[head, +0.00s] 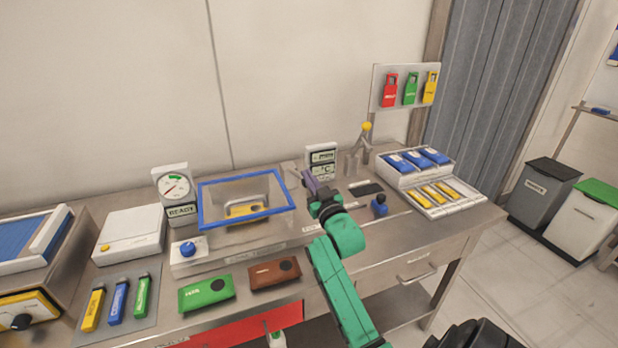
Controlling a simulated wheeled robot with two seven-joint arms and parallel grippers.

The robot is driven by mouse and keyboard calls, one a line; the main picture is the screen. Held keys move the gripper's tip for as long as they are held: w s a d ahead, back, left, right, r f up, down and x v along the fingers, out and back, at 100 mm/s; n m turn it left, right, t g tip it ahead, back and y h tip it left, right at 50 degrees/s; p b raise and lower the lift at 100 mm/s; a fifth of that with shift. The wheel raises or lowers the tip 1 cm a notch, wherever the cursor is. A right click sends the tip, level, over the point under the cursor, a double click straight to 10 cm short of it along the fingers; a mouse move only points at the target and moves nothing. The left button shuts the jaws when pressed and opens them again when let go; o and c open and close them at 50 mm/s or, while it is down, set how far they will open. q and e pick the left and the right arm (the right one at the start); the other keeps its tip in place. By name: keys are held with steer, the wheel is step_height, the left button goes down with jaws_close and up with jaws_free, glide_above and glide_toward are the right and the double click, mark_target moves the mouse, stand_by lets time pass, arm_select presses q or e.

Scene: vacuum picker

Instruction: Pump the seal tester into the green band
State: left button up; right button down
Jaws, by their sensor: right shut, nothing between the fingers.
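The seal tester is a clear chamber (285,190) with a blue frame and a small yellow pack (245,211) inside. Beside it on the left stands a round gauge (173,187) with a green band on its upper part and a red needle. The needle's exact reading is too small to tell. A READY sign (181,212) sits under the gauge. A blue knob (187,248) is on the tester's front left. A metal lever with a yellow ball (366,126) stands to the right. My right gripper (306,178) is shut and empty, between chamber and lever. My left gripper is not visible.
A small display (321,157) stands behind my gripper. A white rack (415,168) with blue and yellow packs is at the right. Green (206,293) and brown (275,273) packs lie in front of the tester. Tags hang on a board (377,92) at the back right.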

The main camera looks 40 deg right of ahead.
steer(key=f+b, duration=0.1)
steer(key=f, duration=0.1)
steer(key=s+f+b, duration=0.1)
steer(key=f, duration=0.2)
steer(key=f+b, duration=0.1)
steer(key=f, duration=0.1)
steer(key=shift+s+a+f+b, duration=0.15)
steer(key=shift+s+a+b, duration=0.15)
steer(key=shift+s, duration=0.05)
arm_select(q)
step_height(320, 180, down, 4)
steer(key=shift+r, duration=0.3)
